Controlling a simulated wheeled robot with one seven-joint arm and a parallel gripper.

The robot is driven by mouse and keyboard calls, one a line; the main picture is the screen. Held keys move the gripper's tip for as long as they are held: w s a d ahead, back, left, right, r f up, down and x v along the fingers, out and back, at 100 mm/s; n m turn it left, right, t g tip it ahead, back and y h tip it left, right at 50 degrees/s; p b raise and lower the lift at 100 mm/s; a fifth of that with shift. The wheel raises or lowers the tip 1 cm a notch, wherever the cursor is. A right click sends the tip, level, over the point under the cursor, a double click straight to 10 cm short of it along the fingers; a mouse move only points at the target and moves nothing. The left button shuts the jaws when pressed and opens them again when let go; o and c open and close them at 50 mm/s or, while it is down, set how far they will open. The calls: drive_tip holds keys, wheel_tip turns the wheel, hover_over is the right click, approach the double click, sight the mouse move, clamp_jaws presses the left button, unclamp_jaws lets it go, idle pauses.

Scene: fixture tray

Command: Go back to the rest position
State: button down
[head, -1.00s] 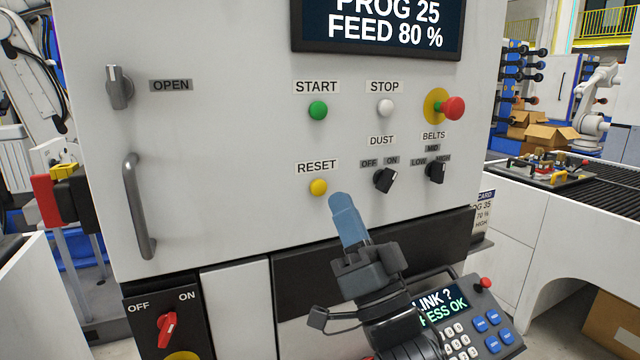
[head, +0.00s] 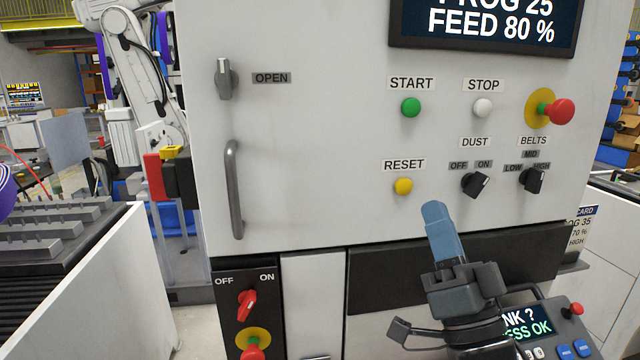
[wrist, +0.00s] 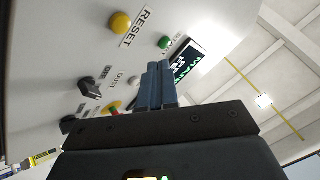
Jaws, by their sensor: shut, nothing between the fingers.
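My gripper (head: 436,212) is shut and empty, with its blue fingers together and pointing up. In the head view it stands in front of the machine panel, a little below and to the right of the yellow RESET button (head: 403,186). In the wrist view the shut fingers (wrist: 158,66) point toward the top of the picture, and the RESET button (wrist: 120,22) is up and to the left. The fingers look apart from the panel, though the exact gap cannot be told.
The white panel carries a START button (head: 411,107), a STOP button (head: 482,108), a red emergency knob (head: 562,111), and dark DUST (head: 476,184) and BELTS (head: 534,180) knobs. A door handle (head: 234,190) sticks out at left. A keypad pendant (head: 548,322) is beside my arm, lower right.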

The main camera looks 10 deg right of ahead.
drive_tip(key=s+f+n+g+h, duration=0.2)
drive_tip(key=s+f+g, duration=0.4)
drive_tip(key=s+f, duration=1.15)
drive_tip(key=s+f+n+g, duration=0.1)
drive_tip(key=s+n+g, duration=0.1)
drive_tip(key=s, duration=0.8)
drive_tip(key=s+f+n+g, duration=0.2)
drive_tip(key=s+g, duration=0.2)
drive_tip(key=s, duration=0.6)
drive_tip(key=shift+s+a+f+h, duration=0.15)
drive_tip(key=shift+s+f+h, duration=0.05)
drive_tip(key=shift+s+h, duration=0.2)
